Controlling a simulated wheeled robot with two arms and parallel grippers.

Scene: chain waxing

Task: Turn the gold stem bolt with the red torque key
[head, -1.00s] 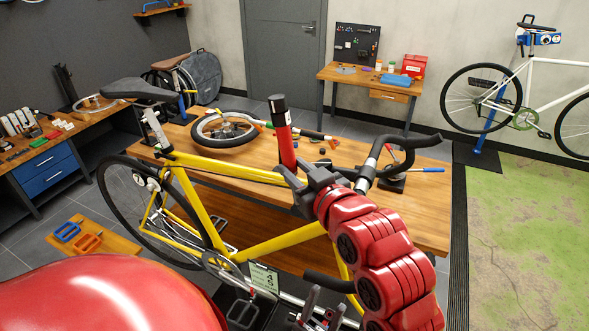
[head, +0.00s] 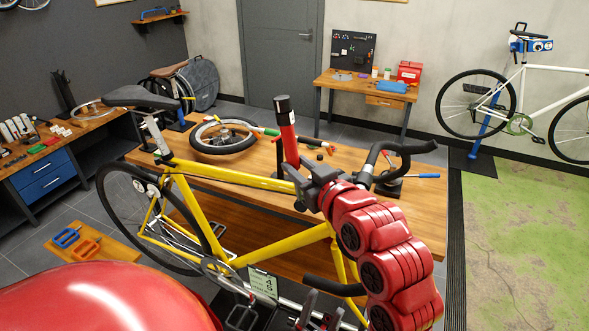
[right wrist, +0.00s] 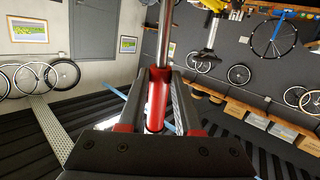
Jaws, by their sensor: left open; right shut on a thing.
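The red torque key (head: 289,140) stands nearly upright by the handlebar stem of the yellow bike (head: 258,178), its black end at the top. My right gripper (head: 301,181) is shut on its red part. In the right wrist view the key's red handle (right wrist: 157,98) sits between both fingers, and its metal shaft runs out of the top of the picture. The gold stem bolt cannot be made out; I cannot tell whether the shaft touches it. My left gripper (head: 322,308) is open and empty, low in front of the bike near the clipped card.
The black handlebar (head: 405,149) curves close to my right gripper. A wooden bench (head: 420,205) with a loose wheel (head: 222,137) and tools stands behind the bike. A card (head: 263,283) hangs near my left gripper.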

